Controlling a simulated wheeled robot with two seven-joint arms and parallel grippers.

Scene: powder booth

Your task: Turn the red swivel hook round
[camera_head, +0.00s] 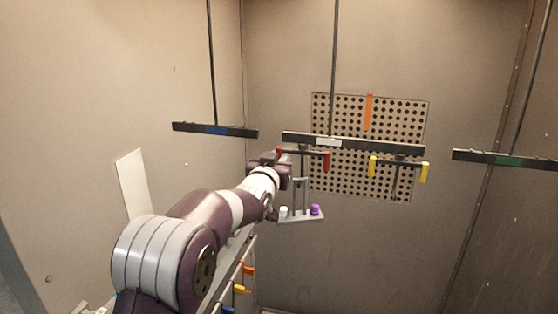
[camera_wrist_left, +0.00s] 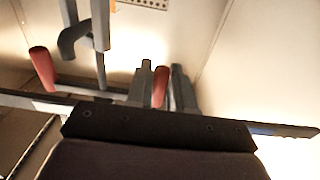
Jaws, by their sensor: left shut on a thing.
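The red swivel hook hangs under the middle dark bar (camera_head: 360,144). It has a short dark crosspiece with a red grip at each end; the right red grip (camera_head: 327,161) is free and also shows in the left wrist view (camera_wrist_left: 42,68). My left gripper (camera_head: 282,160) is at the hook's left end. In the left wrist view its two grey fingers stand on either side of the other red grip (camera_wrist_left: 160,88), and it is shut on that grip. A grey hanger carries a small tray (camera_head: 300,218) with a white and a purple piece, below the hook. My right gripper is out of view.
A yellow-ended hook (camera_head: 398,167) hangs right of the red one. Dark bars with a blue mark (camera_head: 215,130) and a green mark (camera_head: 508,160) hang at the sides. A perforated panel (camera_head: 340,112) is on the back wall. A rack with coloured hooks (camera_head: 240,289) stands low beside my arm.

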